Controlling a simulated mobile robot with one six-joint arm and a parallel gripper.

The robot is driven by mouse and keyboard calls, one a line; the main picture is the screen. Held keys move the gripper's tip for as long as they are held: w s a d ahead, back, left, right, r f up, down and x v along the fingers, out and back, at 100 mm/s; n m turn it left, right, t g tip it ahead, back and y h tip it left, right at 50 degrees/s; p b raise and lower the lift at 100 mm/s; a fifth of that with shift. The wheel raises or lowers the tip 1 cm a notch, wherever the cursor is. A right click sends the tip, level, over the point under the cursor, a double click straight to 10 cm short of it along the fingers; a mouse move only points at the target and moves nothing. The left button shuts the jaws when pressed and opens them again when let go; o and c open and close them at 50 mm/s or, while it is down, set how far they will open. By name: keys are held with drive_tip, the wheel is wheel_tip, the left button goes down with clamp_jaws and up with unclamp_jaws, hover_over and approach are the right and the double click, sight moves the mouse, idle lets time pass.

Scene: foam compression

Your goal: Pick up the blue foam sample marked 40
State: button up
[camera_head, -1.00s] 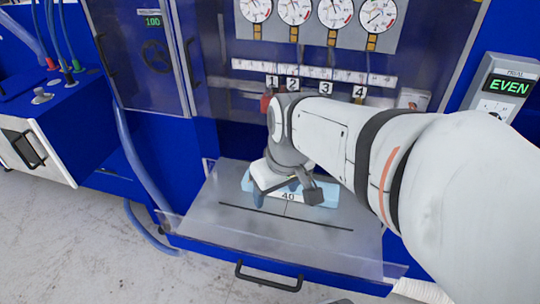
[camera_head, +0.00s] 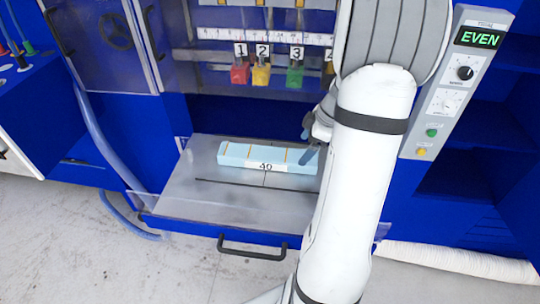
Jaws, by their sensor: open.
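The light blue foam sample (camera_head: 235,155) is a long block with thin yellow lines on top and a white label reading 40 on its front. It lies flat on the grey metal shelf (camera_head: 200,192) of the blue machine. My gripper (camera_head: 306,140) is at the right end of the foam, partly hidden behind my white arm. Its fingers are apart, with nothing seen between them. I cannot tell whether a finger touches the foam.
Numbered coloured blocks, red (camera_head: 240,73), yellow (camera_head: 261,75) and green (camera_head: 295,75), hang above the shelf. A control panel (camera_head: 455,90) reading EVEN stands at right. A black handle (camera_head: 252,250) sits on the shelf's front. The shelf left of the foam is clear.

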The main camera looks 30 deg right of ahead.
sight(299, 157)
drive_tip(key=p+x, duration=0.1)
drive_tip(key=x, duration=0.4)
drive_tip(key=shift+s+a+f+p, duration=0.1)
drive_tip(key=shift+a+f+p, duration=0.05)
drive_tip(key=shift+f+p, duration=0.2)
drive_tip(key=c, duration=1.1)
